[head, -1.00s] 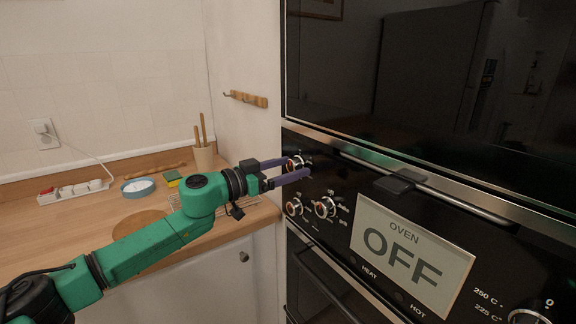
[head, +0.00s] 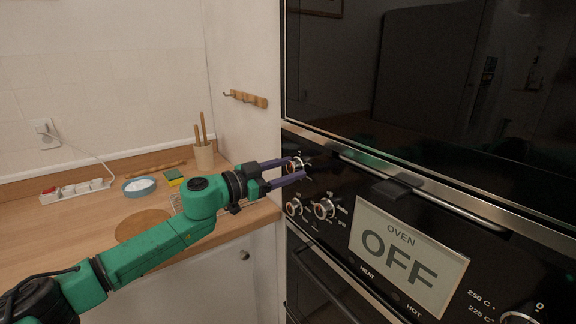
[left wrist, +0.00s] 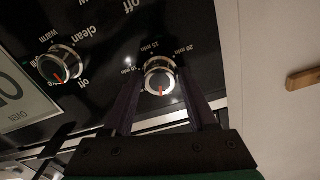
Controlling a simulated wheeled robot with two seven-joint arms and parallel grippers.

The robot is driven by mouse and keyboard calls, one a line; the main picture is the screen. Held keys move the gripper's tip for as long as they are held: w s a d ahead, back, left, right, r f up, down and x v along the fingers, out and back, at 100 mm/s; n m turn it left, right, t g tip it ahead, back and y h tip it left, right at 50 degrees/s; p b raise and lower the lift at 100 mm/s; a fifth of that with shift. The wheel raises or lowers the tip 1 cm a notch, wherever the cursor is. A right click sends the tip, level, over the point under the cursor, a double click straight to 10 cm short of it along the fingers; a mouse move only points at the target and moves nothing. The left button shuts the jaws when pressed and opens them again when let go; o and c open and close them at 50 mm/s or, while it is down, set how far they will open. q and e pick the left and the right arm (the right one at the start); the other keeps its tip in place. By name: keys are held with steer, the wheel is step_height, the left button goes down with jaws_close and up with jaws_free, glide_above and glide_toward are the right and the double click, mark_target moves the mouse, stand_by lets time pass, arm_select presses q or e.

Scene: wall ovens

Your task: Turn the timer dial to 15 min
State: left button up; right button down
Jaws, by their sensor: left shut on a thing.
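The timer dial (head: 296,164) is the upper silver knob at the left end of the black oven panel, partly hidden by my gripper. My left gripper (head: 298,168) reaches it from the left, with its purple fingers on either side of the knob. In the left wrist view, the dial (left wrist: 159,83) sits between the fingertips, and the gripper (left wrist: 160,92) is shut on it. Its red mark points toward the bottom of that picture. The labels "15 min" and "20 min" show just above the knob there. My right gripper is not in view.
A metal handle bar (head: 465,203) crosses above. The wooden counter (head: 60,225) is at left.

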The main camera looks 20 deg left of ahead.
arm_select(q)
steer(key=m+p, duration=0.1)
steer(key=m, duration=0.2)
steer(key=shift+m, duration=0.4)
steer(key=m+p, duration=0.1)
steer(key=m, duration=0.2)
steer(key=shift+m, duration=0.3)
steer(key=m, duration=0.3)
steer(key=shift+m, duration=0.3)
steer(key=m+b, duration=0.1)
steer(key=m, duration=0.3)
steer(key=shift+f+m, duration=0.15)
steer(key=shift+m, duration=0.15)
steer(key=m+b, duration=0.1)
steer(key=m, duration=0.2)
steer(key=shift+m, duration=0.3)
steer(key=m+b, duration=0.2)
steer(key=m, duration=0.2)
steer(key=shift+f+b, duration=0.1)
steer(key=shift+b, duration=0.3)
steer(key=m+b, duration=0.3)
steer(key=m, duration=0.2)
steer(key=shift+m+b, duration=1.45)
steer(key=shift+m, duration=0.85)
